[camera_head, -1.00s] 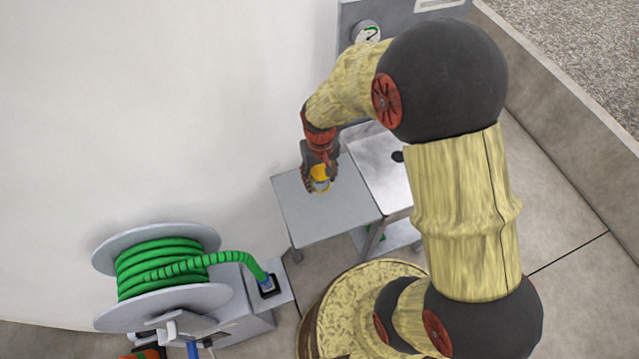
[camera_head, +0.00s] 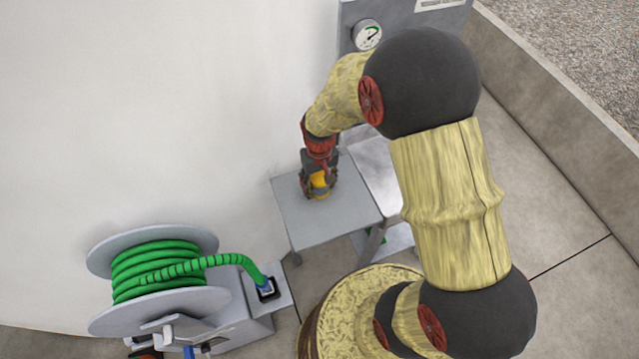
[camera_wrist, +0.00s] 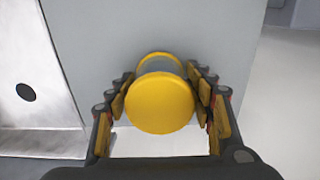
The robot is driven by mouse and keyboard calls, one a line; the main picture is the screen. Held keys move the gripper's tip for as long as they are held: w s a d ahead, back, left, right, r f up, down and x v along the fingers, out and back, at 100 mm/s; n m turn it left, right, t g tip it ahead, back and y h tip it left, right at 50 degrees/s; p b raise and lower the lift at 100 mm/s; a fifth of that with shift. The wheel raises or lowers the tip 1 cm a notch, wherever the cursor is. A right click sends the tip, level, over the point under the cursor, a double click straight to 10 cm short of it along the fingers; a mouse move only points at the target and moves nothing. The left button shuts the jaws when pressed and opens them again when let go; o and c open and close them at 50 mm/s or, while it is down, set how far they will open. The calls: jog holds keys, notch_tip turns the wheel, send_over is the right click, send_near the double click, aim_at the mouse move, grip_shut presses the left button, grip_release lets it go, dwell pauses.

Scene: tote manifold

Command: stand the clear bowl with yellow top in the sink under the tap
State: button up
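The clear bowl with yellow top (camera_wrist: 160,103) stands on the grey table, its round yellow top facing the wrist camera. A little of its clear side shows beyond the top. My gripper (camera_wrist: 160,85) is lowered around it, with a finger on each side and narrow gaps beside the yellow top. The gripper looks open; contact at the fingertips is hard to judge. In the head view my gripper (camera_head: 319,186) partly covers the bowl. The metal sink (camera_head: 372,172) is right of the table, partly hidden by my arm. A dark round drain shows in the wrist view's sink (camera_wrist: 26,92). I cannot make out the tap.
The grey table (camera_head: 335,222) is otherwise clear. A green hose reel (camera_head: 155,270) stands at the lower left. A grey panel with a round gauge (camera_head: 367,35) rises behind the sink. A white wall (camera_head: 160,110) borders the table's left side.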

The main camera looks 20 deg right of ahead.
jog(key=shift+o, duration=1.2)
